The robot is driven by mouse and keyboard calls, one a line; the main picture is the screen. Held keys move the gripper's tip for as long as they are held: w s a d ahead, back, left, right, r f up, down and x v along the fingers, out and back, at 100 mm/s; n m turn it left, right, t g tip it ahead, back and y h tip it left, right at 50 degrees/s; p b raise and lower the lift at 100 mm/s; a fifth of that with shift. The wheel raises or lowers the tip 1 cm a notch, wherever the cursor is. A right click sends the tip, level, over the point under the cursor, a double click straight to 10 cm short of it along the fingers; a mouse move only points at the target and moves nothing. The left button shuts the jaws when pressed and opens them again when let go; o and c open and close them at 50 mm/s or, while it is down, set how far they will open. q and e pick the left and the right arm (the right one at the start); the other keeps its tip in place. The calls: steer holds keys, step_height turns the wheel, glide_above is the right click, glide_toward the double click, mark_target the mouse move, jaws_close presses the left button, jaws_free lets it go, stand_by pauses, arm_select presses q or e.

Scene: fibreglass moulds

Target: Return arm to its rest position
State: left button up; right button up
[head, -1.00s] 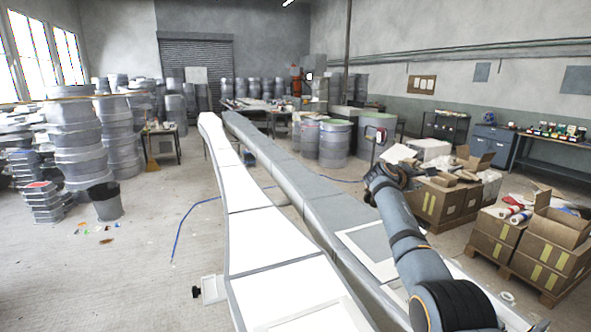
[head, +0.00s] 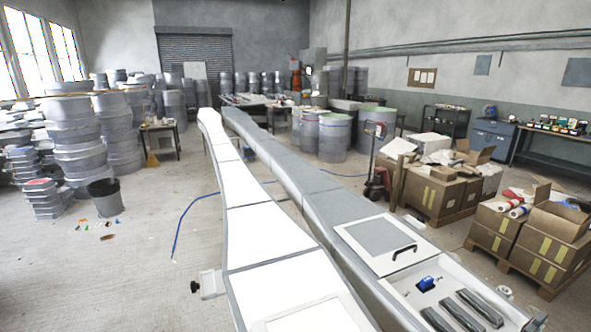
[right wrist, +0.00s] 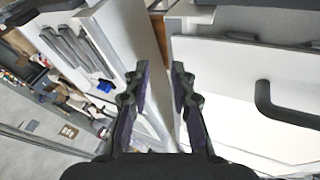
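My right gripper (right wrist: 160,82) shows only in the right wrist view. Its two dark fingers stand apart with nothing between them, so it is open and empty. Beyond the fingers are a pale panel with a black handle (right wrist: 285,108) at the right and a white tray holding dark grey bars (right wrist: 72,48) at the left. The right arm is out of the head view. My left gripper is in neither view.
Two long moulds, one white (head: 270,238) and one grey (head: 290,168), run down the room. The white tray (head: 515,316) holds a blue tool (head: 428,283). Boxes (head: 545,240) stand on the right, with stacked drums (head: 80,140) on the left. The left floor is mostly open.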

steer(key=s+a+r+m+g+y, duration=0.15)
steer(key=s+a, duration=0.35)
steer(key=s, duration=0.8)
steer(key=s+d+f+g+y+b, duration=0.15)
steer(key=f+b, duration=0.75)
steer(key=f, duration=1.3)
steer(key=s+f+b, duration=0.2)
steer(key=f+b, duration=0.8)
steer(key=f, duration=1.3)
steer(key=s+f+b, duration=0.5)
steer(key=s+f, duration=0.1)
steer(key=f, duration=0.5)
steer(key=s+d+f+b, duration=0.1)
steer(key=s+f+b, duration=0.45)
steer(key=f, duration=0.55)
steer(key=s+f+b, duration=0.5)
steer(key=s+f, duration=0.2)
steer(key=f, duration=0.3)
step_height(320, 180, up, 13)
steer(key=p, duration=1.3)
steer(key=shift+s+d+m+g, duration=0.15)
steer(key=shift+d+m+g, duration=0.1)
steer(key=shift+m+g, duration=0.2)
